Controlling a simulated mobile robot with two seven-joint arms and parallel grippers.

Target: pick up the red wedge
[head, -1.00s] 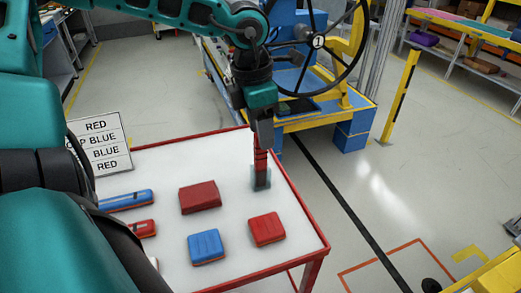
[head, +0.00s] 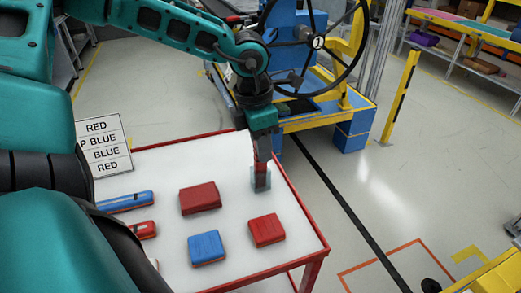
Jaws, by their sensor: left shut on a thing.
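My left gripper (head: 261,180) points straight down at the right back part of the red-rimmed white table (head: 235,165). It is shut on a narrow, upright red thing, which I take to be the red wedge (head: 261,169). The fingers hide most of it, so its shape does not show clearly. I cannot tell whether the wedge touches the table. My right gripper is not in view.
On the table lie a dark red block (head: 200,198), a brighter red block (head: 267,230), a blue block (head: 206,248), a long blue piece (head: 125,201) and a red piece (head: 142,230). A lettered sign (head: 104,145) stands at left. A wheeled blue machine (head: 351,136) stands behind.

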